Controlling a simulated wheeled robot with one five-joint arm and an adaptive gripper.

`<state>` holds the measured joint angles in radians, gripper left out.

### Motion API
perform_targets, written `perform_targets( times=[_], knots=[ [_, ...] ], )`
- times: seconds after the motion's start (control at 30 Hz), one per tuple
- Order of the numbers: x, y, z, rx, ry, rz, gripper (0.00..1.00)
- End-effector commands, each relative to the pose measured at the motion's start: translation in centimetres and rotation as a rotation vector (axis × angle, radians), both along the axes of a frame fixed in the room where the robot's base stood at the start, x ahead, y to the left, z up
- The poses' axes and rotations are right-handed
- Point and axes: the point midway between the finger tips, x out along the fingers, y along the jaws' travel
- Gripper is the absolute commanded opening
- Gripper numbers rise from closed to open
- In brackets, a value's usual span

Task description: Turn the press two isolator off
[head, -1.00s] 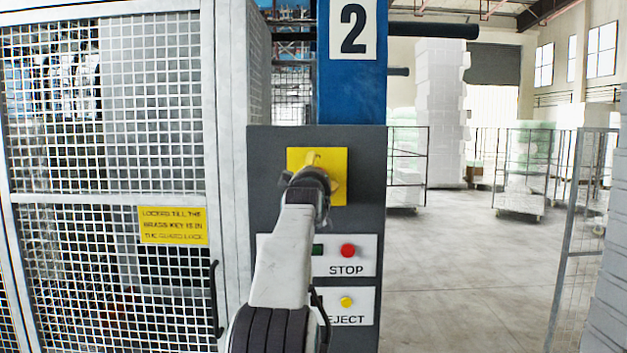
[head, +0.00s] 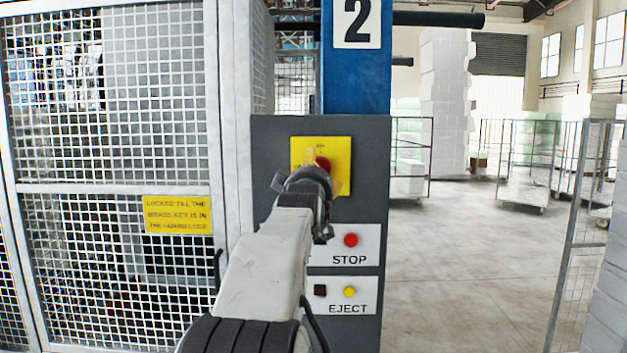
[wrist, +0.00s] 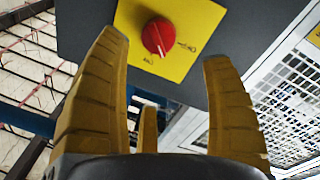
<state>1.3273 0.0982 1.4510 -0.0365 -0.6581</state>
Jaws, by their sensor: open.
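The press two isolator is a red rotary knob on a yellow plate (head: 343,158), high on the grey control panel. The fingers look apart from the knob.
Below are a red STOP button (head: 351,240) and a yellow EJECT button (head: 349,291) with a dark square beside it. A white mesh guard (head: 110,110) with a yellow notice stands left. Open floor (head: 450,260) and wheeled cages lie right.

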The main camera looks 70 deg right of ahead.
Motion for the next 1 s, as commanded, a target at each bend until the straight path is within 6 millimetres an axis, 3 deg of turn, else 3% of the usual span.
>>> perform_targets(
  times=[0.27, 0.77, 0.87, 1.0],
  knots=[
    [-0.5, 1.9, -0.1, 0.000, 0.000, 0.000, 0.74],
    [-0.4, 2.2, -0.2, 0.000, 0.000, 0.003, 0.75],
    [0.5, 2.3, -0.5, 0.003, 0.001, 0.020, 0.75],
    [3.2, 1.8, -2.8, 0.035, 0.010, 0.064, 0.75]
  ],
)
